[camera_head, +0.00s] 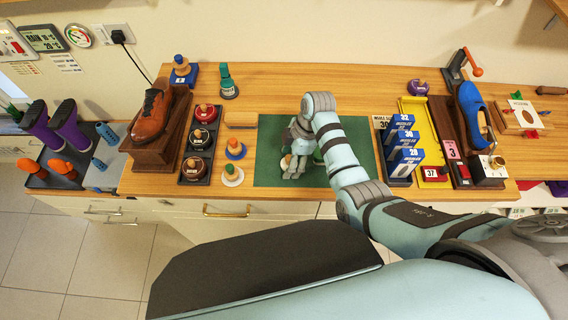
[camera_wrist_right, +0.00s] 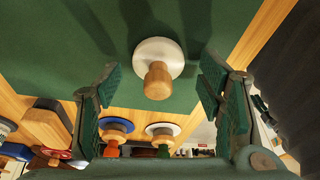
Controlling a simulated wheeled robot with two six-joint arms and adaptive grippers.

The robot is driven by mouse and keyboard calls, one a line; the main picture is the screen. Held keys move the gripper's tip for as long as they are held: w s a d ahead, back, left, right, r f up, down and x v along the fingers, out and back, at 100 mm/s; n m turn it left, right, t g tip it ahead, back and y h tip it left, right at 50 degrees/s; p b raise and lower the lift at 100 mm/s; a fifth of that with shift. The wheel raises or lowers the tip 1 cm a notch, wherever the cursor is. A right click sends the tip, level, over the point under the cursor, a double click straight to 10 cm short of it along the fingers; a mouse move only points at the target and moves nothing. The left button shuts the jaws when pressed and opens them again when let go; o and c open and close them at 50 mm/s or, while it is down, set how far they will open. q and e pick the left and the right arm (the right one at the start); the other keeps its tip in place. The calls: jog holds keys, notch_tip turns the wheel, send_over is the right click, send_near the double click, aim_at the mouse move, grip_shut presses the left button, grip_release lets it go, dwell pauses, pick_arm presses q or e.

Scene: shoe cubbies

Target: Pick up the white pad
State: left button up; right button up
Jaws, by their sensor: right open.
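A white pad, a round disc with a wooden knob, lies on the green mat and shows between my fingers in the right wrist view (camera_wrist_right: 158,58). In the head view it is mostly hidden by my right gripper (camera_head: 294,163). My right gripper is open over the green mat (camera_head: 268,135), with a finger on either side of the knob (camera_wrist_right: 157,75) and no clear contact. Another white disc with a green knob (camera_head: 232,176) stands on the wood left of the mat, below a blue disc with an orange knob (camera_head: 235,149). My left gripper is out of view.
Left of the discs are a black tray of round tins (camera_head: 196,153) and a brown shoe (camera_head: 152,115) on a wooden block. Right of the mat stand blue size boxes (camera_head: 405,152), a yellow tray (camera_head: 418,108) and a blue shoe (camera_head: 472,112). The mat's left part is clear.

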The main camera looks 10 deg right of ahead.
aim_at(289, 157)
jog(key=shift+f, duration=0.15)
jog(key=shift+w, duration=0.1)
jog(key=c, duration=1)
notch_tip(289, 157, up, 10)
jog(key=shift+r+p, duration=0.1)
jog(key=shift+p, duration=0.65)
